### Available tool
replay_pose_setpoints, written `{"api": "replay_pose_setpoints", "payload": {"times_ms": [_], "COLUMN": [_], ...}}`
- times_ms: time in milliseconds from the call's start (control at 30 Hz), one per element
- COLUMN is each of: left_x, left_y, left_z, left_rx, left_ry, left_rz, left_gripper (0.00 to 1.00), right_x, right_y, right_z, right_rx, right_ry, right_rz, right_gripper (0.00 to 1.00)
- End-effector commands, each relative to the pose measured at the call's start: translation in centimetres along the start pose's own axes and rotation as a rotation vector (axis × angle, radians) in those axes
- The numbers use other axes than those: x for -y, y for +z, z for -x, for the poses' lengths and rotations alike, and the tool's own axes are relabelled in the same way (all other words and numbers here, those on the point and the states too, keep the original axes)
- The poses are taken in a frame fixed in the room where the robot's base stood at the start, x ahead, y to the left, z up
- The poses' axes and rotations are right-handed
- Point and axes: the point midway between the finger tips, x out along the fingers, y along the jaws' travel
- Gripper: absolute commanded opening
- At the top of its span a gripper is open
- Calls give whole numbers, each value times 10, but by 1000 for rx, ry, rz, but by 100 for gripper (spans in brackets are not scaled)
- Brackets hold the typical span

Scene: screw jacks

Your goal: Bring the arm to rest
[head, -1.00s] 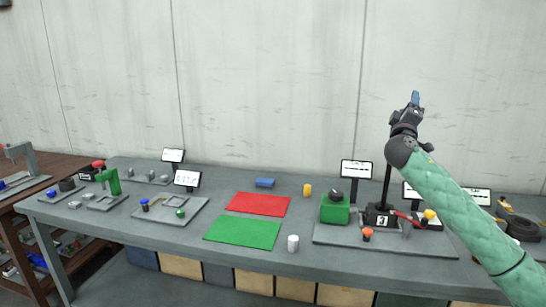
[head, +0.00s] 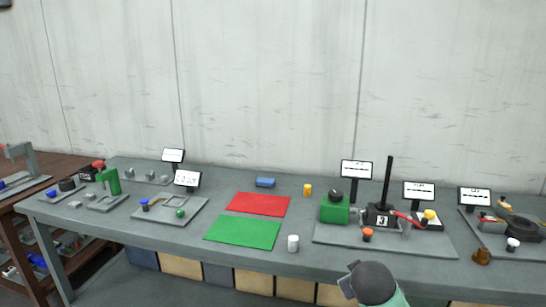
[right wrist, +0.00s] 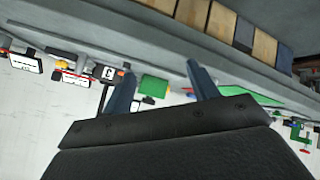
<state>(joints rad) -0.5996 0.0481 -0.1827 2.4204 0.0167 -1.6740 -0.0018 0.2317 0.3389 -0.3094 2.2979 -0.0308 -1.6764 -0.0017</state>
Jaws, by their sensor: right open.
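My right arm (head: 372,284) shows only at the bottom edge of the head view, below the table's front edge, as a dark joint with a bit of green sleeve. Its fingers cannot be made out there. In the right wrist view, which is upside down, my right gripper (right wrist: 160,66) has its two blue-grey fingers wide apart with nothing held between them. A screw jack marked 3 (head: 382,215) with a tall black post stands on a grey plate (head: 330,239) at the right of the table. A green block (head: 335,211) stands beside it. My left gripper is not in view.
Small signs and fixtures stand at both sides. The air above the table is clear.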

Motion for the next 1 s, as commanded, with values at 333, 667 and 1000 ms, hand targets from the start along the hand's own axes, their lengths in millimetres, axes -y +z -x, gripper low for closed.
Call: {"api": "replay_pose_setpoints", "payload": {"times_ms": [333,667,1000], "left_x": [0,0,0], "left_y": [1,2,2], "left_z": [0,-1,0], "left_rx": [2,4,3], "left_ry": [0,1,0], "left_rz": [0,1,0], "left_gripper": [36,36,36], "right_x": [79,139,207], "right_y": [102,208,322], "right_z": [20,36,67], "right_rx": [106,273,486], "right_ry": [-188,-290,-389], "right_rz": [-98,-188,-247], "right_gripper": [59,59,59]}}
